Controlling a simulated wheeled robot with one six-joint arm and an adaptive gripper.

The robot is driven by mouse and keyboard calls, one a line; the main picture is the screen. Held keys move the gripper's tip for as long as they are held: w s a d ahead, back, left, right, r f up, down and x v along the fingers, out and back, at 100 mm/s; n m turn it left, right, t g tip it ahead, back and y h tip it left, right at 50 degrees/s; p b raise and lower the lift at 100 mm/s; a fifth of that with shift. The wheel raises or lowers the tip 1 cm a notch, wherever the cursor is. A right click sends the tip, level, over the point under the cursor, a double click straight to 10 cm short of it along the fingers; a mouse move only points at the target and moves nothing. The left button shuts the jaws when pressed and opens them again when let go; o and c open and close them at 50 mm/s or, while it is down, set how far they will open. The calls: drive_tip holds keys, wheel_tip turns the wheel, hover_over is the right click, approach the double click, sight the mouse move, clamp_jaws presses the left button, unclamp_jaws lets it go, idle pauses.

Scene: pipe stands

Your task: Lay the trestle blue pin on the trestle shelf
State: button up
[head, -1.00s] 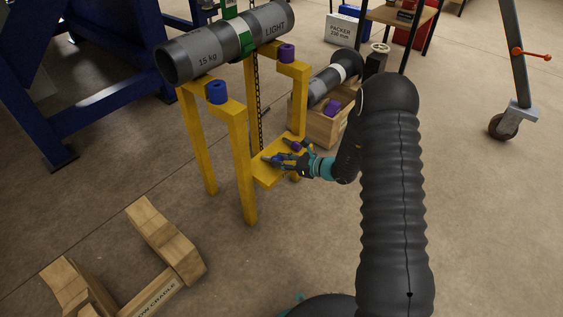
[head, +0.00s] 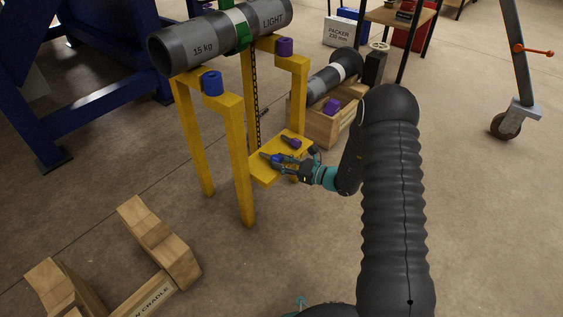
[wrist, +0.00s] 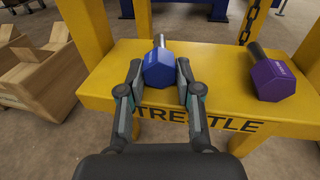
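The blue pin (wrist: 158,68) lies on the yellow trestle shelf (wrist: 207,75), its blue head toward me and its grey shank pointing away. In the head view the blue pin (head: 277,159) is on the shelf (head: 265,175) too. My gripper (wrist: 159,68) is open, one finger on each side of the blue head, with narrow gaps showing. It also shows in the head view (head: 298,158) at the shelf's right front side. A purple pin (wrist: 275,80) lies on the same shelf to the right, apart from the blue one.
Yellow trestle posts (head: 238,150) rise around the shelf, and a chain (head: 256,105) hangs behind it. A grey pipe (head: 220,35) rests on top.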

drive_tip(key=shift+f, duration=0.1)
drive_tip(key=o, duration=0.6)
drive_tip(key=shift+c, duration=0.2)
drive_tip(key=shift+d+r, duration=0.15)
drive_tip(key=shift+r, duration=0.1)
drive_tip(key=shift+s+d+r, duration=0.1)
drive_tip(key=shift+d, duration=0.05)
drive_tip(key=shift+s+d+r+p, duration=0.3)
drive_tip(key=shift+d+r, duration=0.1)
drive_tip(key=shift+d, duration=0.15)
drive_tip(key=shift+s+d+r+p, duration=0.3)
drive_tip(key=shift+d+r, duration=0.1)
drive_tip(key=shift+d, duration=0.1)
drive_tip(key=f+v, duration=0.1)
drive_tip(key=v, duration=1.1)
drive_tip(key=shift+r, duration=0.4)
